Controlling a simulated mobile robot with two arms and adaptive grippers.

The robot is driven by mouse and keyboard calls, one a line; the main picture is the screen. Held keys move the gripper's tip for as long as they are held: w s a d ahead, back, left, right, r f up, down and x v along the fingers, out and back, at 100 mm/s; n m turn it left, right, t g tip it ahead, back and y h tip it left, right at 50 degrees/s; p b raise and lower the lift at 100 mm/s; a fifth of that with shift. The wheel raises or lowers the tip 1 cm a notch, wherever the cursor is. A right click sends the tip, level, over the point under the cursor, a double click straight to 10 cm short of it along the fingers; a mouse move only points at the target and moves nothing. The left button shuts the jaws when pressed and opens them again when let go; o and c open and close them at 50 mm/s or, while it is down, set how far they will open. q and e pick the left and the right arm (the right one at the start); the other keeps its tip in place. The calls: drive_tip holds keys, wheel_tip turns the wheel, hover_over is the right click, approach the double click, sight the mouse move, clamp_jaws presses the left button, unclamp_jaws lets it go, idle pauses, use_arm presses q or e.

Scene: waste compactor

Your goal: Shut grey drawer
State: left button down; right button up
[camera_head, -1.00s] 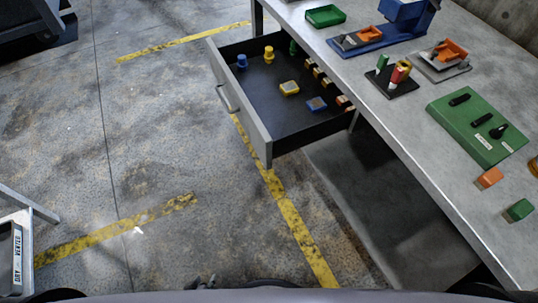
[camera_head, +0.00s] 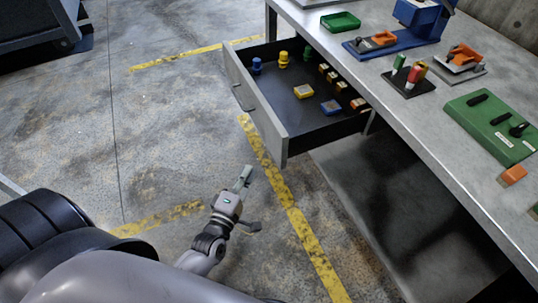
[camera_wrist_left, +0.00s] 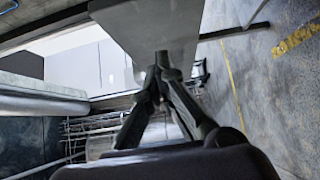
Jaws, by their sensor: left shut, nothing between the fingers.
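The grey drawer (camera_head: 262,105) stands pulled out from under the workbench in the head view, with its handle on the front face. Inside lie blue and yellow knob-like pieces and several small blocks. My left gripper (camera_head: 245,176) is shut and empty, in front of the drawer front and apart from it in the head view. In the left wrist view its fingers (camera_wrist_left: 163,62) are together, with a grey panel (camera_wrist_left: 150,30) beyond the tips; I cannot tell whether they touch it. My right gripper is not in view.
The grey workbench (camera_head: 420,130) carries a green tray (camera_head: 340,21), a blue fixture (camera_head: 385,45), a green panel with black handles (camera_head: 492,126) and an orange block (camera_head: 512,175). The floor before the drawer is open, with yellow lines. A dark cart (camera_head: 40,30) stands far left.

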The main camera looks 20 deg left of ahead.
use_arm(q)
approach(273, 143)
drive_tip(key=w+a, duration=0.2)
drive_tip(key=a, duration=0.1)
drive_tip(key=w+d, duration=0.2)
drive_tip(key=shift+w+d+r+p, duration=0.25)
drive_tip(key=shift+w+p, duration=0.1)
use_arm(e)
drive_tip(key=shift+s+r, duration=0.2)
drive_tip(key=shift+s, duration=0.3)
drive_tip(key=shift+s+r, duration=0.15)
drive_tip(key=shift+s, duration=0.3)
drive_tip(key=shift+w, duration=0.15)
use_arm(q)
drive_tip(key=shift+w, duration=0.1)
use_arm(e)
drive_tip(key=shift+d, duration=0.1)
